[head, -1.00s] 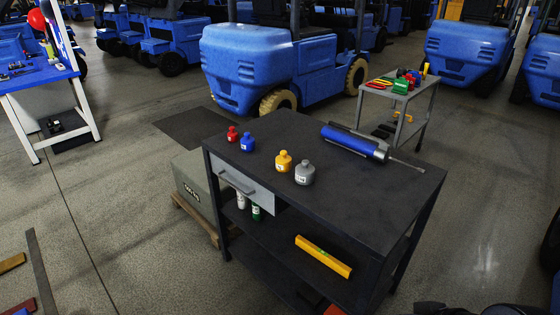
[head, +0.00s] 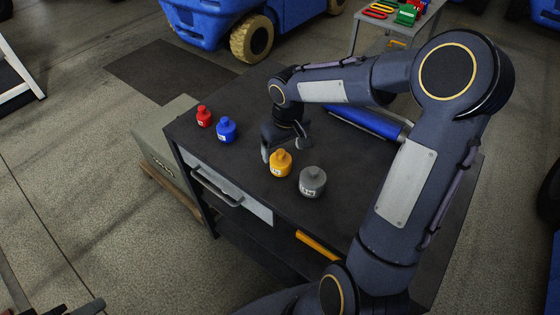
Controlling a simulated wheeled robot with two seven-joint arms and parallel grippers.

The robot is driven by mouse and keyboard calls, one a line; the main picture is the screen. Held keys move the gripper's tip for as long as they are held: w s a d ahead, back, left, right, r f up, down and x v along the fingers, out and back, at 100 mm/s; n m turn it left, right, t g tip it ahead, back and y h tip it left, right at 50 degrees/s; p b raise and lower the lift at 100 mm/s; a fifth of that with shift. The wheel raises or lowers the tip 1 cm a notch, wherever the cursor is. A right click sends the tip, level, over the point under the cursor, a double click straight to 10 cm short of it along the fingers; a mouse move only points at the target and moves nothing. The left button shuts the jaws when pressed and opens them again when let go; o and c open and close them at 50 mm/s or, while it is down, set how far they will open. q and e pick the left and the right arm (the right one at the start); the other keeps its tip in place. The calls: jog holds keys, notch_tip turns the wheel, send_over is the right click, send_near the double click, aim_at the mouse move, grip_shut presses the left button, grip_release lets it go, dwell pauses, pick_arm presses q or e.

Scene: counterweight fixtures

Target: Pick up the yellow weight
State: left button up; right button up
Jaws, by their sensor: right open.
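The yellow weight (head: 280,163) stands upright on the dark table top (head: 240,195), between the blue weight (head: 226,130) and the grey weight (head: 312,182). My right arm comes in from the right over the table. My right gripper (head: 272,152) points down, open, just behind and to the left of the yellow weight. Its fingers are close to the weight; I cannot tell whether they touch it. Part of the gripper is hidden by its own wrist. My left gripper does not show.
A red weight (head: 204,116) stands at the table's far left. A blue cylindrical tool (head: 365,121) lies behind my right arm, partly hidden. A drawer handle (head: 215,188) sticks out at the table's front left. A yellow bar (head: 317,246) lies on the lower shelf.

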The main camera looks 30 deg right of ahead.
aim_at(281, 151)
jog(key=f, duration=0.3)
jog(key=w+f, duration=0.1)
jog(key=f, duration=0.1)
jog(key=shift+a+p, duration=0.2)
jog(key=shift+p, duration=0.1)
jog(key=shift+c, duration=0.3)
jog(key=shift+r, duration=0.1)
grip_shut()
